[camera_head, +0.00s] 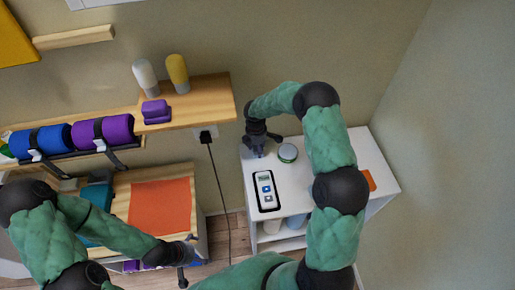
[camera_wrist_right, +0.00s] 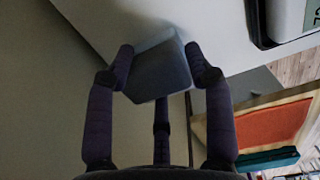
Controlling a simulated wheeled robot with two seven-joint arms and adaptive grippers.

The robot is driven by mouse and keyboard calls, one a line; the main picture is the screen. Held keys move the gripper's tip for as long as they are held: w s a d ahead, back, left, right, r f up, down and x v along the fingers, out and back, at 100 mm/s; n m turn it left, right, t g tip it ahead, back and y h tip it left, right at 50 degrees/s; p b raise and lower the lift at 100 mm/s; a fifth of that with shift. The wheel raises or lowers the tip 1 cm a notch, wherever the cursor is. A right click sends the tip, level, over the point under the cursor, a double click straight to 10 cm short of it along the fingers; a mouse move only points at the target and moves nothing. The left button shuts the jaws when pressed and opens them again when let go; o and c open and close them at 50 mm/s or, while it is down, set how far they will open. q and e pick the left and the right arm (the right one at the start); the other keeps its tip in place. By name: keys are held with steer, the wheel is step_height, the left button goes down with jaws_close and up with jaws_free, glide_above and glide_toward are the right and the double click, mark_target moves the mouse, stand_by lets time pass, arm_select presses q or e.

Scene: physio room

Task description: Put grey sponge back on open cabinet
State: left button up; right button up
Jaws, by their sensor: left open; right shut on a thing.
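The grey sponge (camera_wrist_right: 160,72) is a block between the fingers of my right gripper (camera_wrist_right: 164,62) in the right wrist view. The gripper is shut on it. In the head view my right gripper (camera_head: 258,150) is at the left back part of the white open cabinet's top (camera_head: 292,207); the sponge is mostly hidden there. In the right wrist view the sponge is close to the white top (camera_wrist_right: 185,18); I cannot tell whether it touches. My left gripper (camera_head: 187,258) is open and empty, low in front of the wooden unit.
On the cabinet top are a white device with a dark edge (camera_head: 266,191), a green-rimmed round tin (camera_head: 288,153) and an orange item (camera_head: 368,180). A cable hangs between shelf and cabinet.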

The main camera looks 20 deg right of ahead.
mark_target(256, 147)
steer(key=shift+w+f, duration=0.1)
steer(key=shift+f, duration=0.25)
steer(key=o, duration=1.1)
steer(key=shift+o, duration=0.2)
step_height(256, 147, up, 12)
steer(key=shift+a+p, duration=0.25)
steer(key=shift+p, duration=0.1)
